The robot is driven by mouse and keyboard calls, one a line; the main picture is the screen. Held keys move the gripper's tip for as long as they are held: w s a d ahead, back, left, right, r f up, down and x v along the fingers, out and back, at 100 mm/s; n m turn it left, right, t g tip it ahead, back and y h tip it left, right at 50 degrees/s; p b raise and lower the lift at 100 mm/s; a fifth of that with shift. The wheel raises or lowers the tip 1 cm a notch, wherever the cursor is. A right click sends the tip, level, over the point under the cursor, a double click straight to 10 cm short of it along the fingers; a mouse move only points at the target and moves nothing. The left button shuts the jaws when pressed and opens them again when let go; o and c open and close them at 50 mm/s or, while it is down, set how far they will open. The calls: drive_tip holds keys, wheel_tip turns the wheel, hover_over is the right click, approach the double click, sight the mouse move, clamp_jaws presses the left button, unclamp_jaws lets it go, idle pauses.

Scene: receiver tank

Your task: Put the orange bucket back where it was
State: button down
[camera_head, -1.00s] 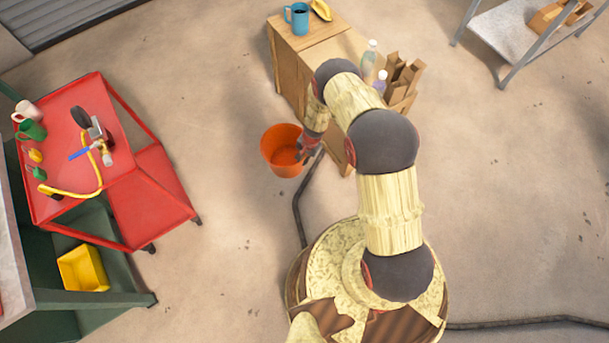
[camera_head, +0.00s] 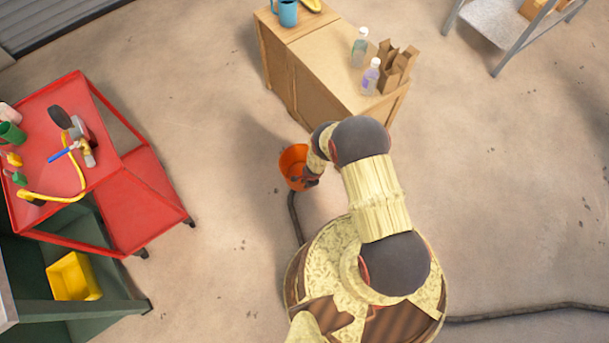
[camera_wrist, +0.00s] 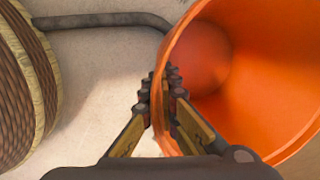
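The orange bucket (camera_head: 291,161) is just left of my arm in the head view, over the bare floor and clear of the wooden cabinet. In the wrist view the bucket (camera_wrist: 255,75) fills the right side, its open mouth and inside showing. My gripper (camera_wrist: 163,92) has one finger on each side of the bucket's wall at the rim and is closed on it. In the head view my gripper (camera_head: 306,181) is at the bucket's lower right edge, partly hidden by my arm. Whether the bucket touches the floor is hard to tell.
The wooden cabinet (camera_head: 330,62) with bottles, a blue mug and a cardboard holder stands beyond the bucket. The red cart (camera_head: 130,205) is on the left, above a yellow bin (camera_head: 73,277). A dark hose (camera_head: 540,311) lies on the floor. Floor between cart and cabinet is clear.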

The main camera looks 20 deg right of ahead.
drive_tip(key=w+b, duration=0.1)
drive_tip(key=w+d+f, duration=0.1)
drive_tip(key=w, duration=0.1)
drive_tip(key=w+f+b, duration=0.1)
drive_tip(key=shift+w+d+f+b, duration=0.2)
drive_tip(key=shift+w+f+b, duration=0.05)
drive_tip(key=shift+w+b, duration=0.1)
drive_tip(key=w+f+b, duration=0.1)
drive_tip(key=f+b, duration=0.1)
drive_tip(key=w+d+f+b, duration=0.1)
drive_tip(key=w+f+b, duration=0.1)
drive_tip(key=shift+w+f+b, duration=0.3)
drive_tip(key=shift+b, duration=0.05)
drive_tip(key=shift+w+d+f+b, duration=0.15)
drive_tip(key=shift+w+f+b, duration=0.25)
drive_tip(key=shift+w+b, duration=0.1)
drive_tip(key=shift+w+f+b, duration=0.2)
drive_tip(key=shift+f+b, duration=0.1)
drive_tip(key=shift+b, duration=0.1)
wheel_tip(320, 180, down, 3)
drive_tip(key=shift+r+b, duration=0.1)
drive_tip(key=shift+b, duration=0.65)
drive_tip(key=c, duration=2)
unclamp_jaws()
drive_tip(key=shift+c, duration=0.2)
